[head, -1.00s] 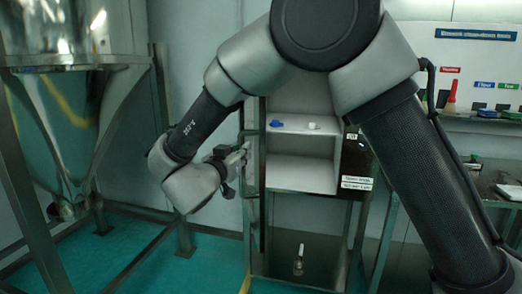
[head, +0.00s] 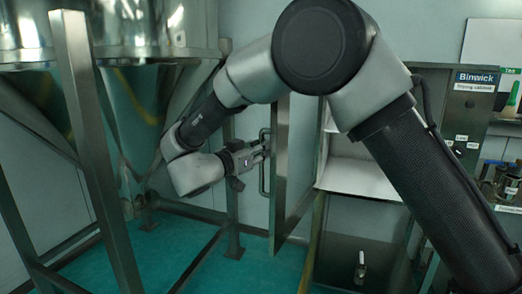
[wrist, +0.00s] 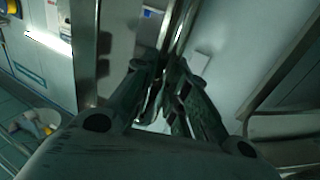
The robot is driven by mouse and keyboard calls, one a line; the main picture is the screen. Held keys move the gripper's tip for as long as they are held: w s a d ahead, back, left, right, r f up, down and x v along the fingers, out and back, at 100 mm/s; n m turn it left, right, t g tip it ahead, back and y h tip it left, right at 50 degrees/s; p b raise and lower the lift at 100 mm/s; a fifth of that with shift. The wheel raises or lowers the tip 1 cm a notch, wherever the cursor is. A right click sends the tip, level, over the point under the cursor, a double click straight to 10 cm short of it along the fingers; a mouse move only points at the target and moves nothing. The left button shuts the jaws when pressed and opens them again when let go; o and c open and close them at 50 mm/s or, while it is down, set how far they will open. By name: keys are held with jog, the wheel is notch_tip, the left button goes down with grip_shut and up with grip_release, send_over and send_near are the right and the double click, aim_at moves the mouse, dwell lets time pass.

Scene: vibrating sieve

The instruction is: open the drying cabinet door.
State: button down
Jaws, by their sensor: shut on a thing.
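The drying cabinet (head: 462,105) stands at the right with its pale interior showing. Its door (head: 292,165) stands open, swung out to the left of the opening and seen at a slant. A vertical bar handle (head: 263,178) sticks out from the door's left side. My gripper (head: 264,146) is shut on the handle near its upper part. In the wrist view, the dark fingers (wrist: 168,100) close around the metal handle bar (wrist: 182,28). My arm hides part of the cabinet.
Steel hoppers (head: 140,100) on a metal frame (head: 95,150) stand left of the door, with a frame post close behind my gripper. A small bottle (head: 360,268) stands in the space below the shelf (head: 355,180). Green floor (head: 190,255) is clear below my gripper.

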jog(key=shift+w+a, duration=0.15)
jog(key=shift+a, duration=0.05)
jog(key=c, duration=1.4)
grip_release()
jog(key=v, duration=1.2)
